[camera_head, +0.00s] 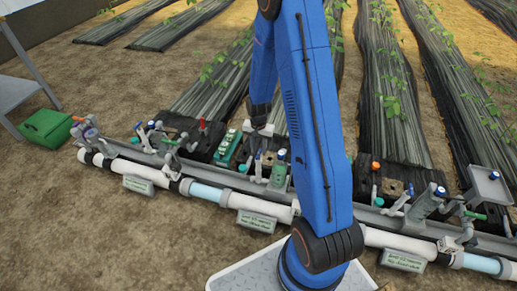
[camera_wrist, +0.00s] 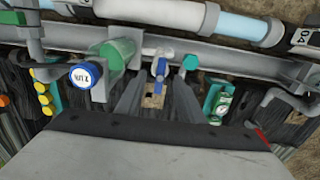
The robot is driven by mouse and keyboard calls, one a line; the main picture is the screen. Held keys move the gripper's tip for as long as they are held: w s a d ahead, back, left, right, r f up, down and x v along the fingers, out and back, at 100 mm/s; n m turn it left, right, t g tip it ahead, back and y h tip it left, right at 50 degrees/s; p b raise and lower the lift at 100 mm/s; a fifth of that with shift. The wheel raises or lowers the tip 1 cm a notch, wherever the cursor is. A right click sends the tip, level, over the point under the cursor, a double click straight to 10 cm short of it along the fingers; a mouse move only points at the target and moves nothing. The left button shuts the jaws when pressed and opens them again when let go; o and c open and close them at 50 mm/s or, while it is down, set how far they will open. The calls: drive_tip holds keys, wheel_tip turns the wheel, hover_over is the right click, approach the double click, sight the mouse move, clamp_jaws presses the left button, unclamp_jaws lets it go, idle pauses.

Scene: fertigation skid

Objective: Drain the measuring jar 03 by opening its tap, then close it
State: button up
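My gripper (camera_head: 262,130) hangs over the middle of the skid at the end of the blue arm. In the wrist view its two dark grey fingers (camera_wrist: 157,100) are spread apart. A small valve with a blue handle (camera_wrist: 160,72) shows between and just beyond the fingertips; I cannot tell whether they touch it. Left of it is a green cylinder (camera_wrist: 120,50) with a blue round cap (camera_wrist: 85,75) in front. A blue-topped fitting (camera_head: 281,155) shows beside my arm in the head view. No readable 03 mark shows, so I cannot tell which part is jar 03 or its tap.
A grey rail and white pipe (camera_head: 210,193) run across the skid, with green signs (camera_head: 257,221) in front. A tag reading 04 (camera_wrist: 303,37) shows in the wrist view. A green box (camera_head: 47,127) lies left.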

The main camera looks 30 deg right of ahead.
sight(258, 153)
drive_tip(key=shift+f, duration=2.1)
drive_tip(key=shift+c, duration=0.3)
drive_tip(key=c, duration=0.7)
drive_tip(key=o, duration=0.8)
drive_tip(key=shift+c, duration=0.2)
drive_tip(key=shift+f, duration=0.25)
drive_tip(key=shift+c, duration=0.6)
